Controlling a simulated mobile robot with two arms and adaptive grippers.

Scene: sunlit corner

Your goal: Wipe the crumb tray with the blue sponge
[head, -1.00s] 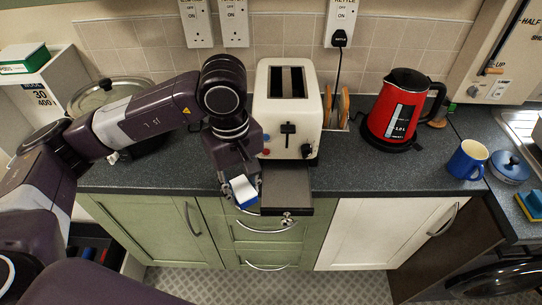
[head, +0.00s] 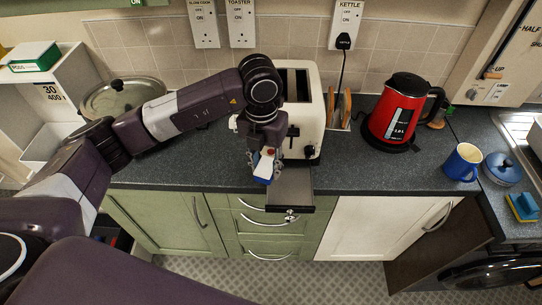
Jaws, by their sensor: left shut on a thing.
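The crumb tray (head: 292,190) is a dark, flat tray pulled out from the base of the cream toaster (head: 312,120), sticking out past the counter's front edge. My left gripper (head: 264,172) points down at the tray's left side. My arm hides part of the toaster's left side. My right gripper is not in view.
A red kettle (head: 395,115) stands right of the toaster, with a toast rack (head: 342,108) between them. A blue mug (head: 463,162), a blue lidded pot (head: 502,168) and a yellow-and-blue sponge (head: 524,206) are at the right. The counter (head: 375,172) before the kettle is clear.

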